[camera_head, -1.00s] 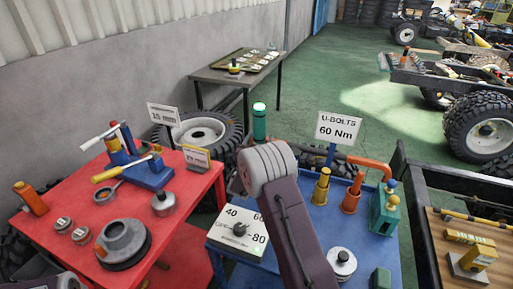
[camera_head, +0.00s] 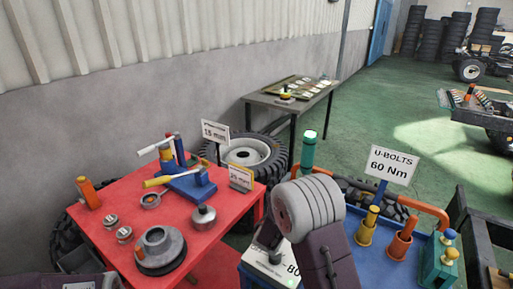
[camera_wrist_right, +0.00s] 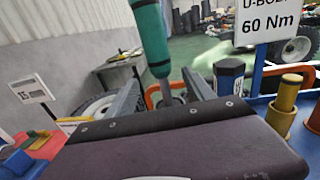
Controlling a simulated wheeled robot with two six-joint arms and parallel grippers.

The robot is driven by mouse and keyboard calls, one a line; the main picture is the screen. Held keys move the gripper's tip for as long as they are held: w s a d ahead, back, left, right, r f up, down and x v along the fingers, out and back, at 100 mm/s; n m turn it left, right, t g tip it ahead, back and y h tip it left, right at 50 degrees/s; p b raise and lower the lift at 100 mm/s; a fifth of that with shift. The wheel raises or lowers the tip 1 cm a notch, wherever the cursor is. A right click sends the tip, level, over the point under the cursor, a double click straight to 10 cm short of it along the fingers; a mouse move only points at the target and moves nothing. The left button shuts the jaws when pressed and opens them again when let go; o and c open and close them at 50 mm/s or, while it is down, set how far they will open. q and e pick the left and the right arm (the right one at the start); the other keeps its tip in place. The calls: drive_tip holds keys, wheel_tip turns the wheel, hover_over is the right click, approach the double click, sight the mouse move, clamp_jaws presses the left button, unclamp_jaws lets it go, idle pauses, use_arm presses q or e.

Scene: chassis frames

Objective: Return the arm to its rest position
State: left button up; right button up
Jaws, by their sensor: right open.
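My right arm rises from the bottom middle of the head view, with a grey rounded joint on a dark purple link; its gripper is hidden behind that joint. In the right wrist view my right gripper (camera_wrist_right: 161,77) is open, its two dark fingers spread apart. A green cylinder (camera_wrist_right: 151,35) shows between and beyond the fingers; I cannot tell how far off it is. In the head view the green cylinder (camera_head: 308,152) stands upright with a lit top, just beyond my arm. My left gripper is out of view; only part of a dark arm link shows at the lower left.
A red table (camera_head: 105,205) with a blue press, tools and round parts stands left. A blue table with a 60 Nm sign (camera_head: 391,165), gold (camera_head: 368,226) and orange (camera_head: 401,240) posts stands right.

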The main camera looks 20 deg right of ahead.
drive_tip(key=s+d+r+m+g+h+p, duration=0.1)
drive_tip(key=s+d+r+m+h+p, duration=0.15)
drive_tip(key=r, duration=0.55)
drive_tip(key=s+d+f+m+g+y+p, duration=0.1)
drive_tip(key=s+d+f+m+g+p, duration=0.1)
drive_tip(key=s+m+g, duration=0.45)
drive_tip(key=s+d+f+m+g+y+p, duration=0.1)
drive_tip(key=s+d+f+m+g+p, duration=0.2)
drive_tip(key=s, duration=0.7)
drive_tip(key=s+a+f+m+g+y, duration=0.3)
drive_tip(key=s+a+f+m+y, duration=0.3)
drive_tip(key=s+a, duration=0.15)
drive_tip(key=a+f+m+y, duration=0.2)
drive_tip(key=a+m+y, duration=0.1)
drive_tip(key=a+m, duration=0.2)
drive_tip(key=a+f+m+t+y, duration=0.1)
drive_tip(key=a+f+m+y, duration=0.1)
drive_tip(key=a+m, duration=0.3)
drive_tip(key=a+y, duration=0.1)
drive_tip(key=a, duration=0.2)
drive_tip(key=shift+w+a+f+y, duration=0.15)
drive_tip(key=shift+a+f+y, duration=0.2)
